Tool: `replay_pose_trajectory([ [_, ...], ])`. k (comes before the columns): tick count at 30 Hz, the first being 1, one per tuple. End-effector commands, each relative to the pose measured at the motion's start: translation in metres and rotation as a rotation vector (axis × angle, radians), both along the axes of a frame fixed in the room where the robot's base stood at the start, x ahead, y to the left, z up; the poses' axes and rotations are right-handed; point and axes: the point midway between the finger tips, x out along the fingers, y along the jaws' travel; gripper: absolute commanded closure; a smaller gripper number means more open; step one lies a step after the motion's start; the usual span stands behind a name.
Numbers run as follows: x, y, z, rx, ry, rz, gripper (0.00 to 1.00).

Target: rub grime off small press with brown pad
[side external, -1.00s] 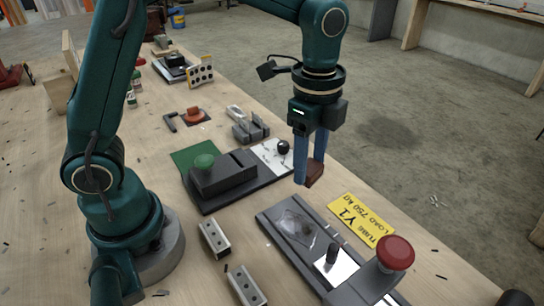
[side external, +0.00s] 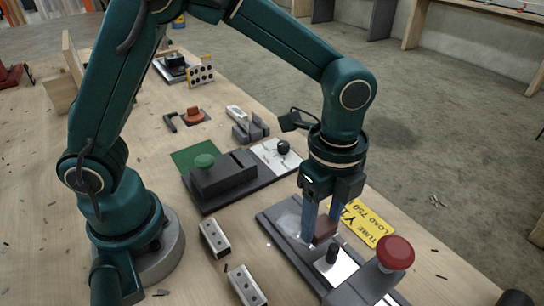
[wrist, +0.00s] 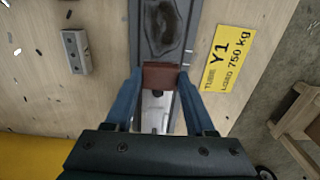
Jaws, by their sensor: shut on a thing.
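My gripper (side external: 320,232) is shut on the brown pad (side external: 326,228), which also shows between the fingers in the wrist view (wrist: 160,76). The press with a red knob (side external: 395,253) has a long dark base (side external: 272,222) at the front right. A dark grime patch (wrist: 162,25) marks this base, just ahead of the pad in the wrist view. In the side view the fingers partly hide the patch. The pad is low over the base, beside the small black post (side external: 332,252); I cannot tell whether it touches the base.
A yellow label (side external: 368,223) reading Y1, load 750 kg lies right of the press. Two drilled metal blocks (side external: 214,239) (side external: 246,285) lie to its left.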

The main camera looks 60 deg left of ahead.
Motion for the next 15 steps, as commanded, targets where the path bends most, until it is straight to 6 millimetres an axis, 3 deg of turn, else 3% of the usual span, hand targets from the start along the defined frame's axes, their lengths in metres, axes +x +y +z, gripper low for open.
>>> replay_pose_trajectory([
  [11, -0.001, 0.001, -0.043, 0.003, 0.006, 0.000, 0.90],
  [12, 0.001, 0.005, -0.039, 0.000, -0.001, 0.004, 0.96],
  [15, 0.000, 0.015, -0.041, 0.001, 0.001, 0.004, 0.97],
])
